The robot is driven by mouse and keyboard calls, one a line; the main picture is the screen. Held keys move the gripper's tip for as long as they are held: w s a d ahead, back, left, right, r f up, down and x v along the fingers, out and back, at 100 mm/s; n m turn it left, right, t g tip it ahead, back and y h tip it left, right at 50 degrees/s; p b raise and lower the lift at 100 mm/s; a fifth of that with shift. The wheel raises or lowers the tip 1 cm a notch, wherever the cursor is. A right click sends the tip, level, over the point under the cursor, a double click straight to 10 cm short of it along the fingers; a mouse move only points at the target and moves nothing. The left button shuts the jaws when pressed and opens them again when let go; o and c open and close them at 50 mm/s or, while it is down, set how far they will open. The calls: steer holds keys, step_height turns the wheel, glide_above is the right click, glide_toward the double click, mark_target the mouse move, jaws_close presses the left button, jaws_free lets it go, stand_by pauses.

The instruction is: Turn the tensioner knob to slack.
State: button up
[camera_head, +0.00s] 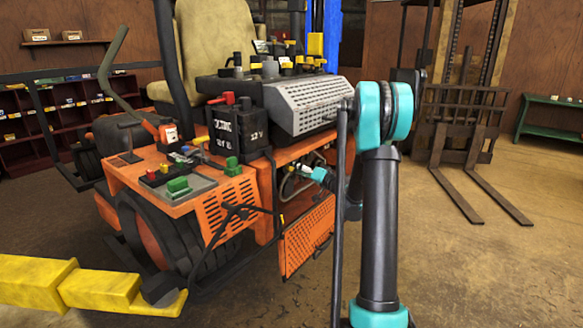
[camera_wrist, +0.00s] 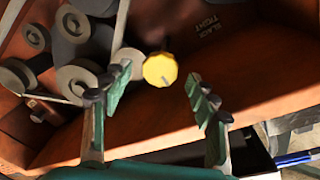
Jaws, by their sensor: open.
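The yellow tensioner knob (camera_wrist: 160,69) shows in the wrist view, a lobed disc with a pale mark near its lower edge. It sits inside an orange housing (camera_wrist: 160,120). Printed words, "SLACK" and "TIGHT" (camera_wrist: 212,22), lie rotated on the wall to its upper right. My gripper (camera_wrist: 158,80) is open, with green-padded fingers on either side of the knob in the picture. Both fingers look apart from it; the depth gap is hard to judge. In the head view my gripper (camera_head: 305,173) reaches into the mower's side opening, and the knob is hidden there.
Grey pulleys and a belt (camera_wrist: 70,80) lie left of the knob, near the left finger. In the head view an orange perforated panel (camera_head: 307,238) hangs below the opening. A black battery (camera_head: 237,128) stands above left. The floor to the right is clear before the forklift (camera_head: 470,120).

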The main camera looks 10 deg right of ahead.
steer(key=shift+x, duration=1.8)
steer(key=shift+c, duration=0.5)
jaws_close()
